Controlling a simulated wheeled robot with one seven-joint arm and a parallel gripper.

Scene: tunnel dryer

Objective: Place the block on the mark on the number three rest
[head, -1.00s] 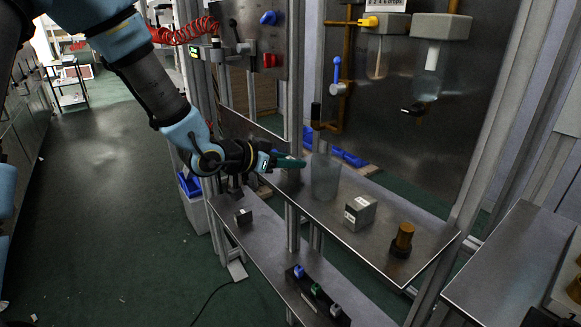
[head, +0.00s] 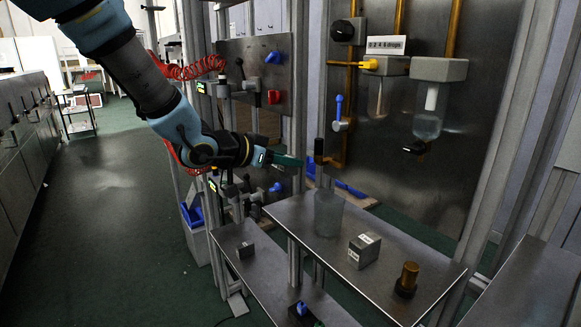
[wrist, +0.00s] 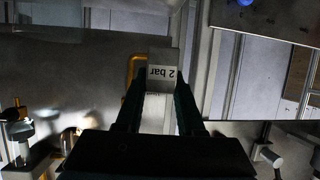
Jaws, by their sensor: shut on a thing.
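My gripper (head: 302,162) has dark green fingers and is above the left end of the upper metal shelf (head: 290,212), higher than the clear vessel there. In the wrist view my gripper (wrist: 160,90) is shut on a small grey block (wrist: 163,55) with a white label reading "2 bar". In the head view I cannot make out the held block clearly. A second grey block (head: 364,252) with white labels sits on the upper shelf. A small dark block (head: 245,250) sits on the lower shelf (head: 265,275). I cannot tell which rest is number three, and I see no mark.
A clear vessel (head: 328,213) and a brass knobbed piece (head: 407,280) stand on the upper shelf. Behind is a panel with orange pipes, a blue-handled valve (head: 339,115) and a hanging bottle (head: 428,120). The shelf between vessel and labelled block is narrow.

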